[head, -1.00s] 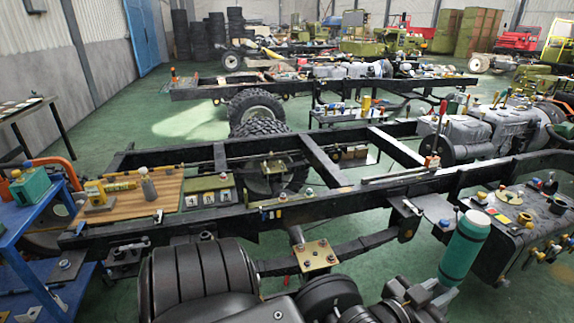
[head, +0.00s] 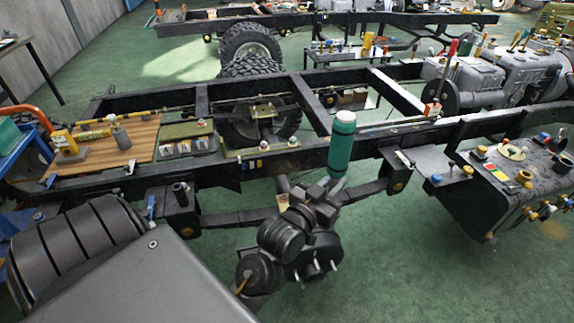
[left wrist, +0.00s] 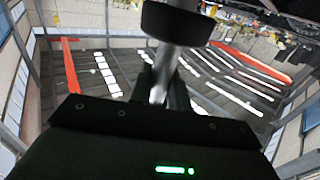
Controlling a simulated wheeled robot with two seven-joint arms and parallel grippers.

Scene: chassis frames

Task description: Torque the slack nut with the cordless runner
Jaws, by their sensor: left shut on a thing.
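My left gripper (head: 318,192) is shut on a tool with a teal cylindrical body (head: 340,146), seemingly the cordless runner. The tool stands nearly upright in front of the near chassis rail. In the left wrist view the fingers (left wrist: 165,85) close around a silver shaft (left wrist: 165,70) below a dark round part (left wrist: 190,22). A green plate (head: 240,154) with a nut (head: 265,143) lies on the rail, left of the tool and apart from it. Another nut (head: 201,123) is by a labelled plate farther left. I cannot tell which nut is slack. My right gripper is out of view.
A wooden board (head: 140,140) with a yellow tool (head: 66,143) and a bottle (head: 120,134) lies on the frame's left end. A dark tank (head: 525,180) with coloured caps is at the right. Green floor (head: 400,260) is open in front.

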